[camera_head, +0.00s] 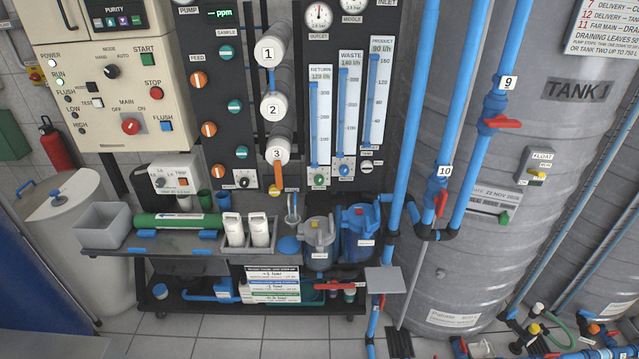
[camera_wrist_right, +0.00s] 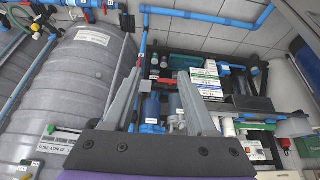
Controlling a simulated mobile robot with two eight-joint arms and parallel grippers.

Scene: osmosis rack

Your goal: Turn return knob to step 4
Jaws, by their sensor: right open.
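The return knob (camera_head: 319,181) is a small green knob on the dark rack panel in the head view. It sits below the return flow tube (camera_head: 319,120), left of the blue waste knob (camera_head: 344,170) and the dark product knob (camera_head: 366,166). Its step marks are too small to read. My right gripper (camera_wrist_right: 160,85) shows in the right wrist view with its two grey fingers apart and nothing between them. I cannot make out the return knob in that view. Neither gripper shows in the head view.
Blue vertical pipes with red valve handles (camera_head: 440,203) and a large grey tank (camera_head: 550,120) stand right of the panel. Below the knobs are a grey filter housing (camera_head: 318,232), a blue one (camera_head: 357,240) and a bench with white bottles (camera_head: 258,229). Tiled floor (camera_head: 225,330) lies in front.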

